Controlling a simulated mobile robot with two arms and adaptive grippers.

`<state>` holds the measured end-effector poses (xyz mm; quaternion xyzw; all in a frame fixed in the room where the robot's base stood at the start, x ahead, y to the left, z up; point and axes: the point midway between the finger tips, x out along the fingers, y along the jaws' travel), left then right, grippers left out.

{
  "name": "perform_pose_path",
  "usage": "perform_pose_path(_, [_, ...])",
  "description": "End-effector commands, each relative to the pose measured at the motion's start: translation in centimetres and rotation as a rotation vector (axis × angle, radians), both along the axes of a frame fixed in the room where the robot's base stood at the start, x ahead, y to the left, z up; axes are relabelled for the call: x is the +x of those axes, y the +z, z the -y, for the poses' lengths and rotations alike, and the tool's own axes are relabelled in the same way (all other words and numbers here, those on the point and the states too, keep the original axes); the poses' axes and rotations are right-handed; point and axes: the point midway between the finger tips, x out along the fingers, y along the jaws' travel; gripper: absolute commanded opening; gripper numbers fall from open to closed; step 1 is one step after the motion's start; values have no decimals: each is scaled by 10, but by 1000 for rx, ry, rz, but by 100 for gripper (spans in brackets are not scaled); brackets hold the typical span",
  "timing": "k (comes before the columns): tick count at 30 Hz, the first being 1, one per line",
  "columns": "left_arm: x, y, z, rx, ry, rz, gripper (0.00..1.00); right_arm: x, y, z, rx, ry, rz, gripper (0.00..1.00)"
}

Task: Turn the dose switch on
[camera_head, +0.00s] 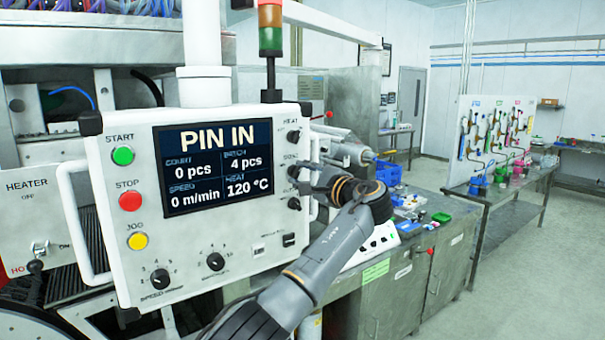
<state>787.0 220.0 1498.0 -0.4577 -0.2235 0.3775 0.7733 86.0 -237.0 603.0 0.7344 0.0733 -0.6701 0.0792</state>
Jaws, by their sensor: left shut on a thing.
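The white control panel (225,255) fills the left half of the head view. Its screen (213,165) reads PIN IN, 0 pcs, 0 m/min and 120 °C. Small dark switches line its right edge. The dose switch (293,169) is the middle one there, under a small, hard-to-read label. My left gripper (303,168) reaches in from the right side of the panel, with its fingers at that switch and shut on it. The fingers partly hide the switch, so its position cannot be told. My right gripper is not in view.
A heat switch (293,136) sits above and another switch (294,203) below, both close to my fingers. A white handle (314,172) stands out at the panel's right edge. A grey bench (400,285) with small items stands behind my arm.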

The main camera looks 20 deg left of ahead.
Motion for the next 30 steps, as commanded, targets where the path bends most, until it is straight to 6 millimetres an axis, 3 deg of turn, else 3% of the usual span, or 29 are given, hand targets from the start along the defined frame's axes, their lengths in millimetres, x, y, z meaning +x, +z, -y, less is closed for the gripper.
perform_pose_path(17, [0, -1, 0, 24, 0, -32, 0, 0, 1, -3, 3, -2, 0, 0])
perform_pose_path(18, [0, -1, 0, 24, 0, -32, 33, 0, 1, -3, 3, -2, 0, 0])
perform_pose_path(21, [0, -1, 0, 23, 0, -32, 54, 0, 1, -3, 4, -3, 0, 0])
perform_pose_path(30, [0, -1, 1, 22, -1, -29, 54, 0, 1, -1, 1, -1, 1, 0])
